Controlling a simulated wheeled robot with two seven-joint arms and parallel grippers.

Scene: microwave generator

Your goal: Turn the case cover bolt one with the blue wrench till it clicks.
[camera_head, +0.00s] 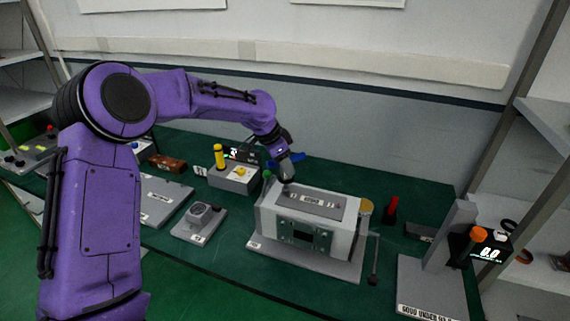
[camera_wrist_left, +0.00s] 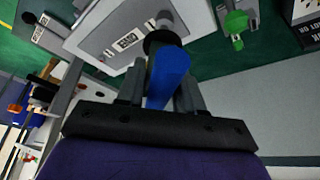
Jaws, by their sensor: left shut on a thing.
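My left gripper (camera_head: 284,170) is shut on the blue wrench at the back left corner of the grey case (camera_head: 350,243). The wrench's blue grip (camera_head: 298,157) sticks out beside the fingers in the head view. In the left wrist view the blue wrench (camera_wrist_left: 168,75) lies between the fingers (camera_wrist_left: 160,92), and its dark round end meets or hovers over the light case cover (camera_wrist_left: 100,30). I cannot tell whether it touches. The bolt under the wrench end is hidden. My right gripper is not in view.
A grey box with a yellow post (camera_head: 219,157) stands left of the case. A small grey fixture (camera_head: 200,216) is at its front left. A crank (camera_head: 374,262) sticks out on its right. A stand with an orange knob (camera_head: 479,235) is farther right. Green table (camera_head: 420,190) shows behind.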

